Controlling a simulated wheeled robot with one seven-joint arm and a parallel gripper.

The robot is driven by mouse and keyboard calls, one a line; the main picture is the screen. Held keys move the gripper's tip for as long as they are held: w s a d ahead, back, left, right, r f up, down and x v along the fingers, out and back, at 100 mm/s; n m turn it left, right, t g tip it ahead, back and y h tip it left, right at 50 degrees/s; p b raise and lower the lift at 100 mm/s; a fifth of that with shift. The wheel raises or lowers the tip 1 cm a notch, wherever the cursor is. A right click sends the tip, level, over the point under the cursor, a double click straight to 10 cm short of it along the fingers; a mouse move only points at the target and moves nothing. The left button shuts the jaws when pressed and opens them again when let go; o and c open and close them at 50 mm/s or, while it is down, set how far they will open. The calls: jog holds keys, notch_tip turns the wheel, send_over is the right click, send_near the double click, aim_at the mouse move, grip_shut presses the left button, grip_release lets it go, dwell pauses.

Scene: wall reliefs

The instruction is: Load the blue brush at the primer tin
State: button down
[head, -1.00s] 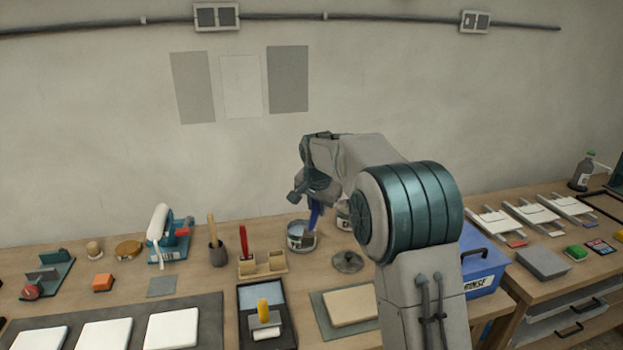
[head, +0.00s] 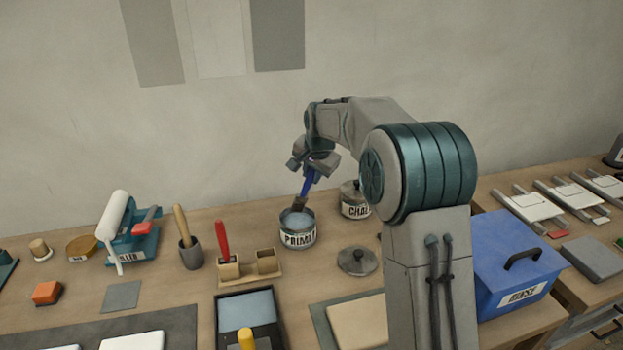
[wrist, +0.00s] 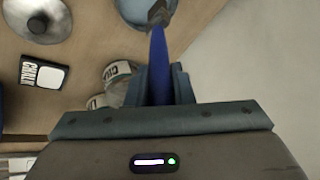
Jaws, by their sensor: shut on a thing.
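The blue brush (head: 307,183) is held in my gripper (head: 313,166), bristles down, tilted slightly. Its bristle end is over the opening of the primer tin (head: 298,233), an open tin with grey-blue contents and a "PRIME" label. From the head view I cannot tell whether the bristles touch the contents. In the wrist view the blue handle (wrist: 158,65) runs from between my jaws to the dark bristle end (wrist: 160,13), which overlaps the tin (wrist: 131,10) at the top edge. My gripper is shut on the brush.
A lidded chalk tin (head: 354,201) stands right of the primer tin, and a loose lid (head: 357,261) lies in front. A rack with a red-handled brush (head: 222,240) stands to the left. A blue rinse box (head: 515,262) stands right of my arm.

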jog(key=shift+w+f, duration=0.15)
jog(key=shift+f, duration=0.15)
jog(key=shift+f+b, duration=2.15)
jog(key=shift+f, duration=0.7)
jog(key=shift+f+b, duration=0.35)
jog(key=shift+f, duration=0.2)
jog(key=shift+r, duration=0.1)
jog(key=shift+r+p, duration=2.55)
jog(key=shift+r, duration=0.95)
